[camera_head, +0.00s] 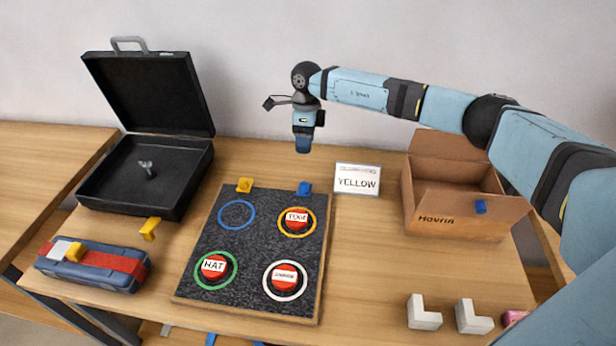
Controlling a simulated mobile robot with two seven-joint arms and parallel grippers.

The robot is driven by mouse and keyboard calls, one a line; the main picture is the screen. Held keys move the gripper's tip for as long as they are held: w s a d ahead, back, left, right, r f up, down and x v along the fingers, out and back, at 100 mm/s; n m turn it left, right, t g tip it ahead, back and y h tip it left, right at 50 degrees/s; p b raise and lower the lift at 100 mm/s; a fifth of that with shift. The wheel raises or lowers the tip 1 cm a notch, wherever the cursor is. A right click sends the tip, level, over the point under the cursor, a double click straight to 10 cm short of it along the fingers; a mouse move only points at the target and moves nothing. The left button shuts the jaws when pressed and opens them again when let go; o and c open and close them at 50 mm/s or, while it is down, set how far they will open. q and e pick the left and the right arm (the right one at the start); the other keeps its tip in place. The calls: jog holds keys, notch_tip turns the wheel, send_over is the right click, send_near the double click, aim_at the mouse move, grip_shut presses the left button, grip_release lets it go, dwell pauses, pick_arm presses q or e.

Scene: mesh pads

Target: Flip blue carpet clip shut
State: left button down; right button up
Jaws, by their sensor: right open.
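The blue carpet clip (304,188) sits on the far edge of the dark speckled carpet (258,245), near its far right corner. It is small here, and I cannot tell how far its flap is open. My right gripper (303,148) is open and points down above and behind the blue clip, apart from it. A yellow clip (244,185) sits on the same far edge, to the left. My left gripper is not in view.
Red buttons stand in coloured rings on the carpet. A sign reading YELLOW (357,180) stands right of the blue clip. An open black case (146,170) is at left, a cardboard box (455,215) at right. A blue-and-red case (92,265) lies front left.

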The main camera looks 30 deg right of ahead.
aim_at(304, 185)
jog(key=f, duration=0.4)
jog(key=s+a+f+p, duration=0.1)
jog(key=f, duration=0.2)
jog(key=s+f, duration=0.1)
jog(key=f, duration=0.3)
jog(key=shift+a+f+p, duration=0.15)
jog(key=shift+f+p, duration=0.2)
jog(key=shift+f, duration=0.7)
jog(key=c, duration=0.9)
jog(key=shift+s+a+h, duration=0.15)
jog(key=shift+s+h, duration=0.1)
jog(key=shift+h, duration=0.05)
jog(key=shift+c, duration=0.2)
jog(key=shift+s+a+f+t+h, duration=0.15)
jog(key=shift+f+t+h, duration=0.25)
jog(key=shift+t, duration=0.5)
jog(key=shift+r, duration=0.1)
